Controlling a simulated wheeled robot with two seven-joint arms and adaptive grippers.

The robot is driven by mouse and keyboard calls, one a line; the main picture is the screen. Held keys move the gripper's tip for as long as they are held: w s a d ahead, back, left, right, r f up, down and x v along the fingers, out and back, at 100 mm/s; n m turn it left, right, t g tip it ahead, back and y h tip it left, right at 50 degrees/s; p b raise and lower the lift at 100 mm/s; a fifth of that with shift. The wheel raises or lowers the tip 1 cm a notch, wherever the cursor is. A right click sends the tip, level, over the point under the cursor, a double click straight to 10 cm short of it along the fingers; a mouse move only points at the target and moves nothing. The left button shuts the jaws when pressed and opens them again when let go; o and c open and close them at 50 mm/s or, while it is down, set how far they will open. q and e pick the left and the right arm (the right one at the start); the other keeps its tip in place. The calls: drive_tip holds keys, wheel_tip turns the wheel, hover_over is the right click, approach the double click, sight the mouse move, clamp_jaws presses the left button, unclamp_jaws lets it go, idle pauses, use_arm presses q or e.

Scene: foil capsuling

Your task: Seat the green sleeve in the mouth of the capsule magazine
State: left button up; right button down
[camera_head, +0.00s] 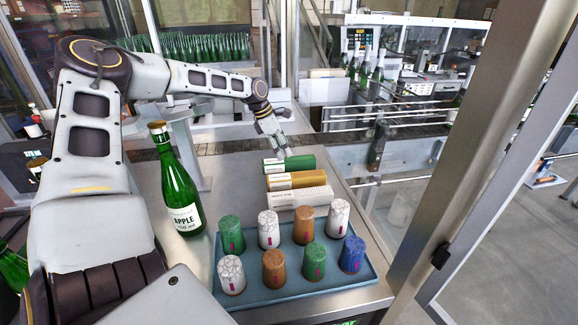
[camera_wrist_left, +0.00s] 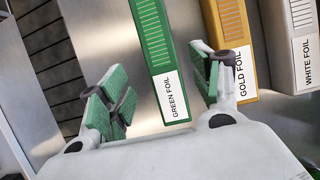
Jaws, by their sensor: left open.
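The green sleeve (camera_head: 302,163) lies on the steel table at the back of a row of three long sleeves. In the left wrist view the green sleeve (camera_wrist_left: 153,42) shows a white end label reading GREEN FOIL. My left gripper (camera_head: 284,152) is above and close to the green sleeve. In the left wrist view the left gripper (camera_wrist_left: 160,88) is open, with its fingers on either side of the green sleeve's labelled end; contact cannot be told. I cannot make out the capsule magazine or its mouth. My right gripper is out of view.
The gold sleeve (camera_head: 298,180) and white sleeve (camera_head: 302,197) lie beside the green one. A blue tray (camera_head: 300,291) holds several coloured capsules in front. A green bottle (camera_head: 178,180) stands upright to the left. A metal post (camera_head: 485,140) rises right of the table.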

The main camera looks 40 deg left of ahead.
use_arm(q)
drive_tip(key=shift+w+d+f, duration=0.1)
drive_tip(key=shift+w+f, duration=0.05)
drive_tip(key=shift+f, duration=0.5)
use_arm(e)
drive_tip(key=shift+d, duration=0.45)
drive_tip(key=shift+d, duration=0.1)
use_arm(q)
drive_tip(key=shift+w+d+f, duration=0.1)
drive_tip(key=shift+f, duration=0.05)
